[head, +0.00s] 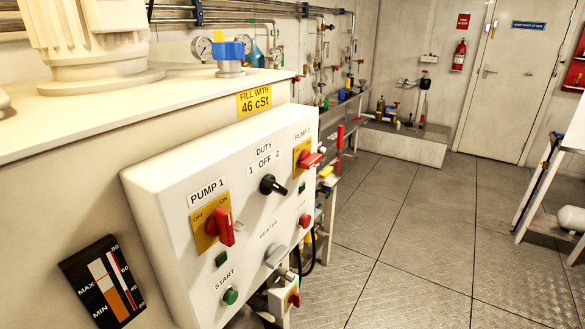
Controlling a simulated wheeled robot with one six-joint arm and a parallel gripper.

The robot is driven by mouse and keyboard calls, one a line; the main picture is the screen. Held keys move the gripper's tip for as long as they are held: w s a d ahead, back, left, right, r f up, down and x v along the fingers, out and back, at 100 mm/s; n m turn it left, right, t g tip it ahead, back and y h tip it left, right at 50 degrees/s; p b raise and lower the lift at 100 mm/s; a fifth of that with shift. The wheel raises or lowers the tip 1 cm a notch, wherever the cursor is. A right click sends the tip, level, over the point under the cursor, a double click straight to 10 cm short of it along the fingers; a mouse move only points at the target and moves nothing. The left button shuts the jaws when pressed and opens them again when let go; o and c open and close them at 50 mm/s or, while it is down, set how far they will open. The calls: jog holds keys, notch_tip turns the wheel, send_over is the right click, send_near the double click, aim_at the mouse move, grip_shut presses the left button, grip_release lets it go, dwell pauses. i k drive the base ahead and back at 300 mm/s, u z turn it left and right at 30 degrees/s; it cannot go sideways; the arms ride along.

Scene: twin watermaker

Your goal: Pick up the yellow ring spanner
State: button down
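I cannot make out a yellow ring spanner in the head view. Small yellow patches show on a blue-topped fitting (229,52) on the near cabinet and by the bench beyond the control box, but they are too small to tell as a spanner. My gripper is not in view.
A white control box (255,185) with red, black and green controls fills the near left, on a cream cabinet (60,200). A long bench (350,112) runs behind it. A white table (575,130) stands at right. The plate floor (430,235) between is clear, up to a door (506,90).

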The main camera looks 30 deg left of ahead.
aim_at(327, 172)
jog(key=z, duration=0.5)
jog(key=i, duration=2.55)
jog(key=u, duration=2.85)
